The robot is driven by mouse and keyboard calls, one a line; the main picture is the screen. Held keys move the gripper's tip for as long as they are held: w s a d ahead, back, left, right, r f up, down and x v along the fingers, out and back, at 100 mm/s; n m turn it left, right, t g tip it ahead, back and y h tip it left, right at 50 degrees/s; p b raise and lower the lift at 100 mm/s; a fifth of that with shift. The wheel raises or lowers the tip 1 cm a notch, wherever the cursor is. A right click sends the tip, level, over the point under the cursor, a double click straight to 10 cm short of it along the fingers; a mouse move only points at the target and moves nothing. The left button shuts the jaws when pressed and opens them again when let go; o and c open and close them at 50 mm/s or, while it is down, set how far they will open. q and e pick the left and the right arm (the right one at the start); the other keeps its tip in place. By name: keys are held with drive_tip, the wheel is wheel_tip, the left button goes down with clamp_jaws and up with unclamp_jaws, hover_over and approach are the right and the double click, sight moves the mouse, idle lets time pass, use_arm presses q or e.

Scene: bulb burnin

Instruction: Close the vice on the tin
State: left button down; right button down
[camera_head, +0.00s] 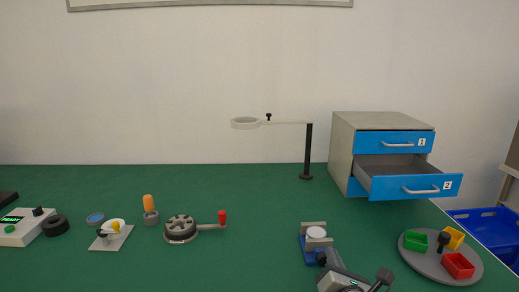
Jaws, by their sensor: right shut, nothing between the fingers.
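The vice (307,250) stands on the green bench right of centre, with a blue body and grey jaws. A small round tin (316,232) with a pale top sits between the jaws. I cannot tell whether both jaws touch it. My right gripper (323,259) comes in from the bottom edge and is shut, with nothing held. Its tip is at the near right side of the vice and hides part of it. I cannot tell whether it touches the vice. My left gripper is out of view.
A round grey tray (412,257) with green, yellow and red bins lies close on the right. A cabinet (343,150) behind has its lower drawer (415,187) open. A ring stand (308,150) stands behind the vice. A red-handled rotary device (180,230) stands left; the bench between is clear.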

drive_tip(key=shift+a+f+b, duration=0.1)
drive_tip(key=shift+f+b, duration=0.2)
idle(0.4)
drive_tip(key=shift+f, duration=0.1)
drive_tip(key=shift+d+f, duration=0.15)
drive_tip(key=shift+d, duration=0.05)
idle(0.3)
drive_tip(key=shift+s+f, duration=0.1)
drive_tip(key=shift+f, duration=0.05)
idle(0.4)
drive_tip(key=shift+d, duration=0.1)
drive_tip(key=shift+d+r+p, duration=0.2)
drive_tip(key=shift+r+p, duration=0.15)
drive_tip(key=shift+p, duration=0.15)
drive_tip(key=shift+s+d+r+p, duration=0.1)
drive_tip(key=shift+s+p, duration=0.05)
drive_tip(key=shift+s, duration=1.3)
drive_tip(key=shift+s+d+r+p, duration=0.1)
drive_tip(key=shift+s+p, duration=0.05)
drive_tip(key=shift+s, duration=1.3)
